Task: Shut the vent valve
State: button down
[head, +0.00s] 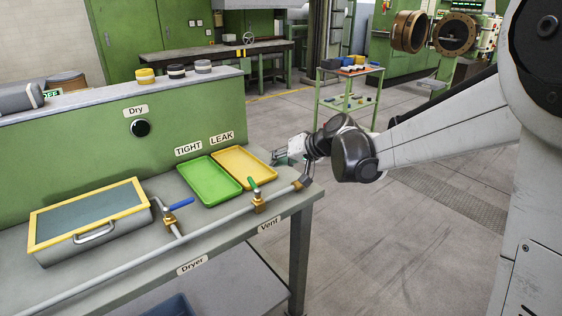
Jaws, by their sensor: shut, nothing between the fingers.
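The vent valve (258,204) is a brass body on the grey pipe, above the "Vent" label (269,224) on the table's front edge. Its green lever (253,184) points away from the front edge toward the yellow tray and appears to lie across the pipe. My gripper (280,158) is shut and empty, to the right of the yellow tray near the table's right end. It is apart from the lever, farther back and to the right. Its fingertips are small and hard to make out.
A second brass valve with a blue lever (181,204) sits left of the vent valve. A yellow-framed box (92,258) stands at left. The green tray (208,185) and yellow tray (246,157) lie behind the pipe (228,218). A green panel (60,160) stands behind.

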aim_at(253, 185)
jog(key=shift+w+a+f+b, duration=0.2)
jog(key=shift+w+a+f, duration=0.15)
jog(key=shift+a+f, duration=0.65)
jog(key=shift+w+a+f+b, duration=0.15)
jog(key=shift+w+a+f, duration=0.15)
jog(key=shift+a+f, duration=0.75)
jog(key=shift+w+a+f+b, duration=0.3)
jog(key=shift+a+f, duration=0.4)
jog(key=shift+f, duration=0.55)
